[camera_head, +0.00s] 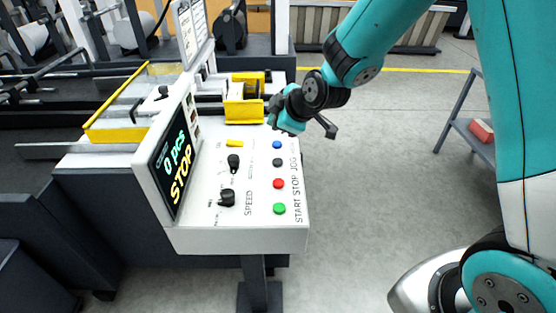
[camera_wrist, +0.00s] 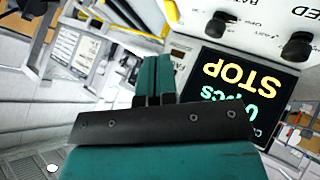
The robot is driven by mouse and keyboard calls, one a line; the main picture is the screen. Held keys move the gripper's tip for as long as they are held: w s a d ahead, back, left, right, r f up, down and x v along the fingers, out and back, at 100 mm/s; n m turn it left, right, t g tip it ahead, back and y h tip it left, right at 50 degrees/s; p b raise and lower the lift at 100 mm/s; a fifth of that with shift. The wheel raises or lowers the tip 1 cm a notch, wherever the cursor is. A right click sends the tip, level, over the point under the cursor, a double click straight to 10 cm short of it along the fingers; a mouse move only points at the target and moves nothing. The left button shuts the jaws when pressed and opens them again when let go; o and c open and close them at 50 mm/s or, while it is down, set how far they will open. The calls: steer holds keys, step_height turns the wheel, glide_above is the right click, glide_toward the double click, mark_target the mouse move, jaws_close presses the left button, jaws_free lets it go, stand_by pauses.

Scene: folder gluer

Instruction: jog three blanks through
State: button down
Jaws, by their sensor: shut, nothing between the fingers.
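The control panel (camera_head: 255,232) fills the middle of the head view, with blue (camera_head: 277,145), dark (camera_head: 278,162), red (camera_head: 279,183) and green (camera_head: 280,208) buttons in a column. START, STOP and JOG are printed beside them. The display (camera_head: 172,165) reads "0 PCS" and "STOP"; it also shows upside down in the wrist view (camera_wrist: 240,85). My gripper (camera_head: 287,124) is over the panel's far end, near the blue button; whether it touches anything is unclear. Its teal fingers (camera_wrist: 155,75) are together and empty in the wrist view. I cannot make out any blanks.
Two black knobs (camera_head: 233,162) (camera_head: 227,198) and a yellow switch (camera_head: 235,143) sit left of the buttons. Yellow guards (camera_head: 105,110) and a yellow housing (camera_head: 245,112) rise behind the panel. A shelf (camera_head: 470,130) with a red box (camera_head: 482,131) stands right. Floor between is clear.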

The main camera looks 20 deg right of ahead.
steer(key=shift+f, duration=0.1)
steer(key=b, duration=0.6)
glide_above(277, 162)
step_height(277, 162, down, 8)
steer(key=shift+r, duration=0.15)
steer(key=shift+f+b, duration=0.35)
steer(key=shift+f, duration=0.15)
stand_by(1.3)
steer(key=shift+f+b, duration=0.4)
steer(key=shift+b, duration=0.1)
steer(key=shift+f+b, duration=0.45)
steer(key=shift+b, duration=0.05)
stand_by(0.4)
steer(key=shift+r, duration=0.15)
steer(key=shift+r+p, duration=0.55)
steer(key=shift+r, duration=0.2)
